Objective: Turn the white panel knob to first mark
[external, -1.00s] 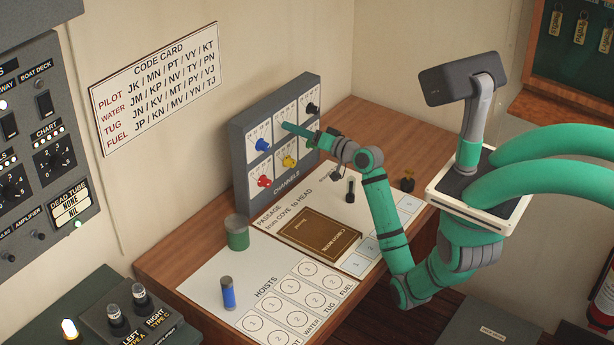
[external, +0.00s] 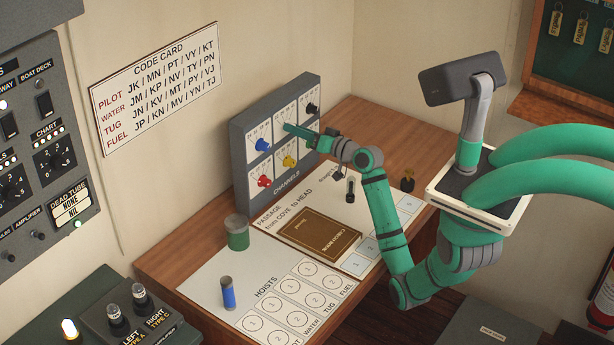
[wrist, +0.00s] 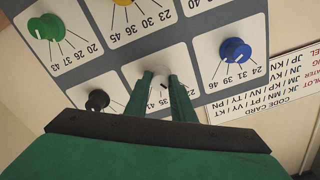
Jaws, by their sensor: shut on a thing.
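The channels panel (external: 240,130) stands upright at the back of the desk, with coloured knobs above printed number scales. My gripper (external: 287,126) reaches the panel's upper middle cell and hides the white knob in the external view. In the wrist view, which shows the panel upside down, the white knob (wrist: 160,70) sits between the two green fingers of my gripper (wrist: 160,80). The fingers are shut on it. A small dark pointer line shows between the fingers, beside the printed numbers. Parts of this scale are hidden by the fingers, so the exact setting cannot be read.
The blue knob (wrist: 235,50) and the black knob (wrist: 97,100) flank the white one. The yellow knob (external: 289,160), red knob (external: 264,181) and green knob (wrist: 45,27) are in the other row. A brown book (external: 320,240) lies on the desk below my arm.

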